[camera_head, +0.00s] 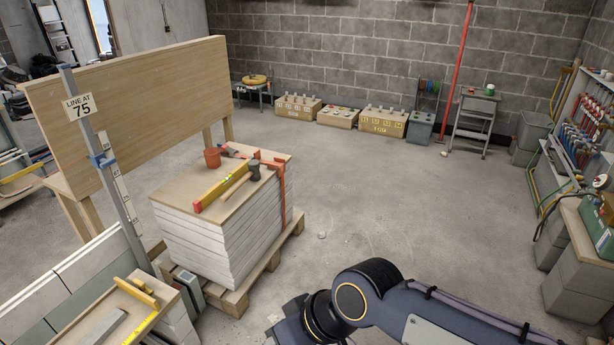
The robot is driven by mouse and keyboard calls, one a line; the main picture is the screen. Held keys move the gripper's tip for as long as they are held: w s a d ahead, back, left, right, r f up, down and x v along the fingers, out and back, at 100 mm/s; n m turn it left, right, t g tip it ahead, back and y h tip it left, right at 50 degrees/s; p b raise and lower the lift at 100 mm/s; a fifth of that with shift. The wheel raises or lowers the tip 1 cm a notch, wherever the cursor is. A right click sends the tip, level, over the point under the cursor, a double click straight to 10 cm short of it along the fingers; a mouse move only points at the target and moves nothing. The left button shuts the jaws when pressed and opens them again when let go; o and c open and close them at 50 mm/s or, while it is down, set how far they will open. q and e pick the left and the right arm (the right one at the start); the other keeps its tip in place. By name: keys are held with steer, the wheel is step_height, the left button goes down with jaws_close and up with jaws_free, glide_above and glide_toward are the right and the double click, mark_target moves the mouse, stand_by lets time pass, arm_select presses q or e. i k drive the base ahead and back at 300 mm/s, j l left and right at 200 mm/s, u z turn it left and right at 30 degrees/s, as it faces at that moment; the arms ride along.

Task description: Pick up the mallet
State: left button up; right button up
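A small dark-headed tool that looks like the mallet (254,167) is on the wooden board (190,184) on top of a stack of white slabs, left of centre. It sits close to a yellow level (222,186) and a red clamp or bar (281,170). An orange-red bucket (212,157) and another red and dark tool (232,151) are behind it. My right arm reaches in from the lower right, and its gripper is out of the picture. My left gripper is not in view either.
The slab stack stands on a wooden pallet (236,299). A block wall with a upright measuring post (105,165) is at the left, before a tall wooden panel (140,95). Clear concrete floor (380,200) lies to the stack's right. Crates line the back wall.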

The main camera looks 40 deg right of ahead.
mark_target(255, 175)
steer(key=z, duration=1.1)
steer(key=u, duration=2.05)
steer(key=z, duration=2.05)
steer(key=i+l+u, duration=0.25)
steer(key=i+u, duration=0.15)
steer(key=i, duration=0.4)
steer(key=i+l+u, duration=0.35)
steer(key=i+l, duration=0.15)
steer(key=i, duration=0.3)
steer(key=i+l+u, duration=0.4)
steer(key=i+l, duration=0.3)
